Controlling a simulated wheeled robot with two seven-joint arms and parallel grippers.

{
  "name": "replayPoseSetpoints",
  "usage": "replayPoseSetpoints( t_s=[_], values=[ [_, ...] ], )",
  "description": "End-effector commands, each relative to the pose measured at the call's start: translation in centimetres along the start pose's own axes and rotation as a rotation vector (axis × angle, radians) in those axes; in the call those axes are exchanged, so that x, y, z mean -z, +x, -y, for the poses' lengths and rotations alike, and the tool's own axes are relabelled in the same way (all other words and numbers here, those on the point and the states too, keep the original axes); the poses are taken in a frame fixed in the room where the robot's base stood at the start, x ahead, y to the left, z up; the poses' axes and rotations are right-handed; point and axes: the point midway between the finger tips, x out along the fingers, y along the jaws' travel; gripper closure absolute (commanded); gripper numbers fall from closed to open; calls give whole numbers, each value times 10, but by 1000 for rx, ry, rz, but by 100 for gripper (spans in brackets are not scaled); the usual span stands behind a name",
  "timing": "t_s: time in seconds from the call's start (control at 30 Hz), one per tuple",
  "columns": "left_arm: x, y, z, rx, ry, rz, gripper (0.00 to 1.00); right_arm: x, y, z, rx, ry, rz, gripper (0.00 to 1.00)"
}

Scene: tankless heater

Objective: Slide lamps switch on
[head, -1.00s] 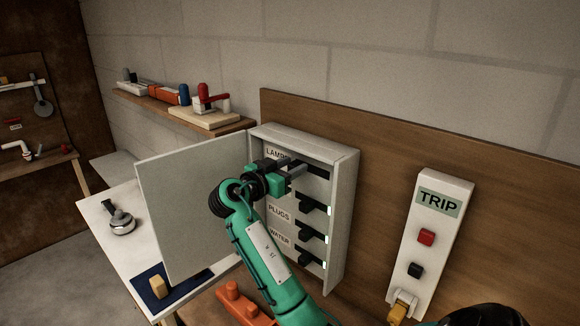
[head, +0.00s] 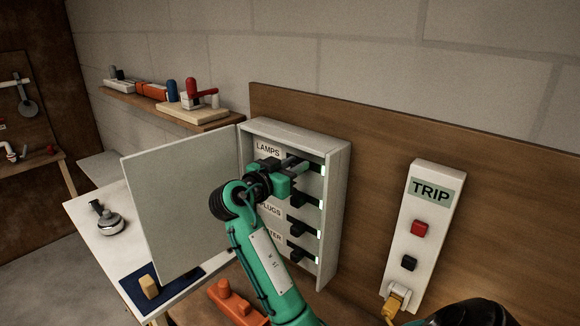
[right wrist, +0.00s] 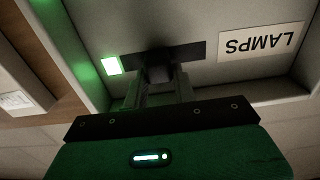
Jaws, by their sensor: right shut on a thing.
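The LAMPS label (head: 268,149) marks the top row of the open grey panel box. In the right wrist view the label (right wrist: 262,43) shows upside down beside a dark slot (right wrist: 190,51). The dark lamps switch knob (right wrist: 161,73) stands in that slot, between my right gripper's fingers (right wrist: 159,92). The lamps indicator (right wrist: 111,66) beside the slot is lit pale green; it also glows in the head view. My right gripper (head: 300,165) is shut on the knob, and its jaws hide most of it in the head view. My left gripper is not in view.
The box door (head: 182,203) stands open to the left. More dark switches, including one for plugs (head: 296,199), sit below with lit indicators. A TRIP panel (head: 424,236) stands to the right. A shelf (head: 219,124) holds tools at the back left.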

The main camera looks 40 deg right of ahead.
Motion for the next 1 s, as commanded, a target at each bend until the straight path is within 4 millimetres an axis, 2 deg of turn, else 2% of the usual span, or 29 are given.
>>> replayPoseSetpoints(
  t_s=[0.03,0.07,0.17,0.43,0.57,0.67,1.0],
  values=[
    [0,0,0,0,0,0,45,-2,0,-1,-4,-3,5,100],
    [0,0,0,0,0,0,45,-2,0,-1,-5,-3,5,71],
    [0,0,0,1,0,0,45,-2,0,-1,-5,-3,5,52],
    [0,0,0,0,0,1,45,-2,0,0,-2,-2,3,51],
    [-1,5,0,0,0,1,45,-3,-8,0,0,-1,5,51],
    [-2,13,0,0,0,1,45,-5,-23,0,1,1,6,51],
    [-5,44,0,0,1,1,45,-5,-99,-1,1,0,5,51]
  ],
)
